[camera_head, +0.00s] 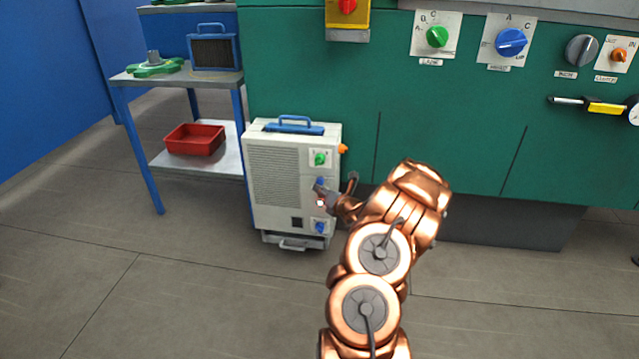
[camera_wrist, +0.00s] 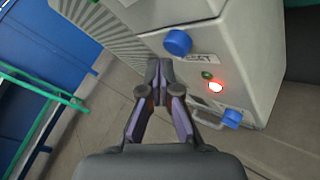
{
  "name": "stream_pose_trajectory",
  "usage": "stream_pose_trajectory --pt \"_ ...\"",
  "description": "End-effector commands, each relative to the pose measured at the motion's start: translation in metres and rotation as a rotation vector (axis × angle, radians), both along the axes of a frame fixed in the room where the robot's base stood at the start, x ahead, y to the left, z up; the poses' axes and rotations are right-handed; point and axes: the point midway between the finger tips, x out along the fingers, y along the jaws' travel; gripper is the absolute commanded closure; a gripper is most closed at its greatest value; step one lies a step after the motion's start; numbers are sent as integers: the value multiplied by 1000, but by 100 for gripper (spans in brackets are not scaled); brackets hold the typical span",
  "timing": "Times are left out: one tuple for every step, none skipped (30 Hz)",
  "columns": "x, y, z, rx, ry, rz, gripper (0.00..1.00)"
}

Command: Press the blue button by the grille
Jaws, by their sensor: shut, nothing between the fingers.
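A pale grey box with a ribbed grille (camera_head: 274,180) stands on the floor in the head view. The grille also shows at the upper left of the wrist view (camera_wrist: 100,25). On its front are an upper blue control (camera_head: 320,181), partly hidden by my gripper, and a lower blue control (camera_head: 320,227). The wrist view shows two blue controls, a larger one (camera_wrist: 178,42) nearer the grille and a smaller one (camera_wrist: 232,117). My gripper (camera_wrist: 158,70) is shut and empty, its tips below and left of the larger blue control. I cannot tell whether they touch the box.
A red light (camera_wrist: 216,87) glows between the blue controls. The box has a green knob (camera_head: 320,159) and an orange knob (camera_head: 343,149). A green cabinet (camera_head: 450,120) stands behind. A cart with a red bin (camera_head: 194,139) stands left. The floor in front is clear.

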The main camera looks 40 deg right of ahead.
Motion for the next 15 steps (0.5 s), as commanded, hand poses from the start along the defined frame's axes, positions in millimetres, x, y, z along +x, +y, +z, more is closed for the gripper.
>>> stream_pose_trajectory --pt "1 -1 1 0 1 1 100" --pt "2 -1 1 1 1 0 100" --pt "2 -3 1 1 1 0 100" --pt "2 -3 1 1 1 -2 100" --pt "2 -4 1 1 1 -2 100" --pt "2 -4 1 0 0 -2 100" --pt "2 -5 0 0 0 -2 100" --pt "2 -5 0 0 0 -2 100" --pt "2 -5 0 0 0 -2 100" --pt "2 -4 0 0 0 -1 100" --pt "2 -4 0 0 0 -1 100" --pt "2 -4 0 0 0 -1 100" --pt "2 -4 0 0 0 -1 100" --pt "2 -5 0 0 0 -1 100" --pt "2 -5 0 0 0 -1 100"
